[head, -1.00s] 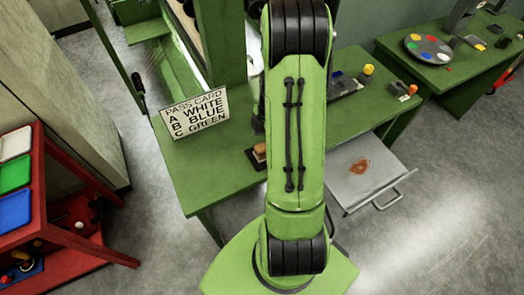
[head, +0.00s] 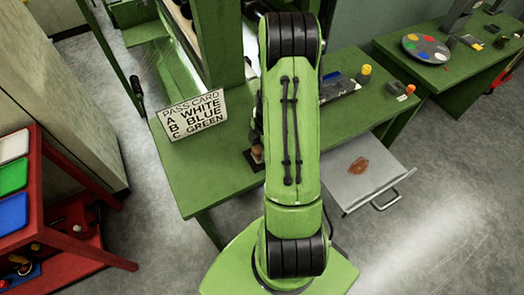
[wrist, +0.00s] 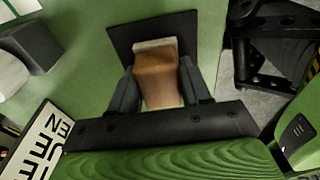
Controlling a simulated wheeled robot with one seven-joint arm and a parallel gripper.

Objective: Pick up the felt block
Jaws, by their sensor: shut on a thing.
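The felt block (wrist: 158,75) has a brown wooden-looking body with a pale layer at its far end. In the wrist view it is between the two dark fingers of my gripper (wrist: 160,88), which is shut on it. A black square pad (wrist: 122,37) lies behind the block on the green bench. I cannot tell whether the block touches the pad. In the head view only a small part of the block (head: 257,153) shows beside my arm, which hides much of the gripper.
A pass card sign (head: 191,114) stands on the green bench (head: 205,175) to the left. An open grey drawer (head: 345,185) holds a brown patch at the right. A red rack (head: 75,262) with coloured panels stands at the far left. Grey floor lies between them.

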